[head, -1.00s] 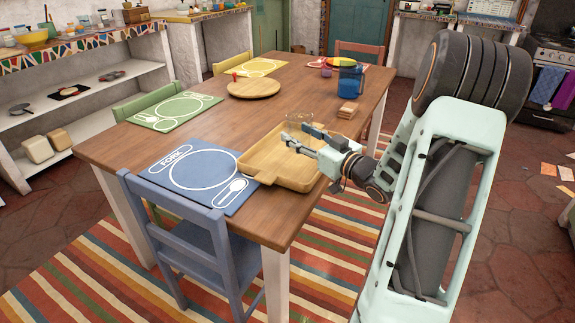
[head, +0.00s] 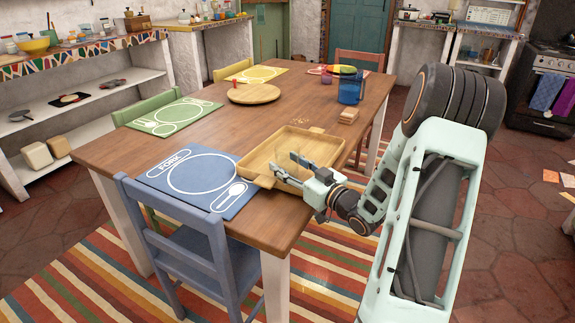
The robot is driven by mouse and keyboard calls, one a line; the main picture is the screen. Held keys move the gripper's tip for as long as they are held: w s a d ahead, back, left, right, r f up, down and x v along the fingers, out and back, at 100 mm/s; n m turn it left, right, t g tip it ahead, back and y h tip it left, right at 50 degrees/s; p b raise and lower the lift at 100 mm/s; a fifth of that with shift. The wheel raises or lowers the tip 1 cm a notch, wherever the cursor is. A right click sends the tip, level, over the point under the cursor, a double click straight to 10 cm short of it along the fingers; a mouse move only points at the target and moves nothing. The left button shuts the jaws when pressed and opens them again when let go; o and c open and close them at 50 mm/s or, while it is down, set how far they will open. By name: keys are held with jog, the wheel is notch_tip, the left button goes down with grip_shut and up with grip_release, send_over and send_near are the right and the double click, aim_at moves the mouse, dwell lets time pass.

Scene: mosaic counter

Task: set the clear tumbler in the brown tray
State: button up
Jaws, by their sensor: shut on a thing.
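The brown tray (head: 313,142) lies near the right front edge of the table, a light wooden rectangle with a low rim. My gripper (head: 283,166) is over the near part of the tray, its two fingers pointing left with a gap between them. It is shut on the clear tumbler, whose outline is too faint against the wood to make out well. I cannot tell whether the tumbler touches the tray floor. My fingers hide part of the tray's near side.
A blue place mat (head: 190,176) lies left of the tray. A blue pitcher (head: 350,88) and small wooden blocks (head: 348,116) stand behind it. A round wooden board (head: 254,93) lies farther back. A blue chair (head: 190,240) stands at the front edge.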

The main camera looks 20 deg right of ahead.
jog(key=o, duration=1.7)
jog(key=shift+f, duration=0.1)
jog(key=p+v, duration=0.2)
jog(key=v, duration=1)
jog(key=shift+r, duration=0.2)
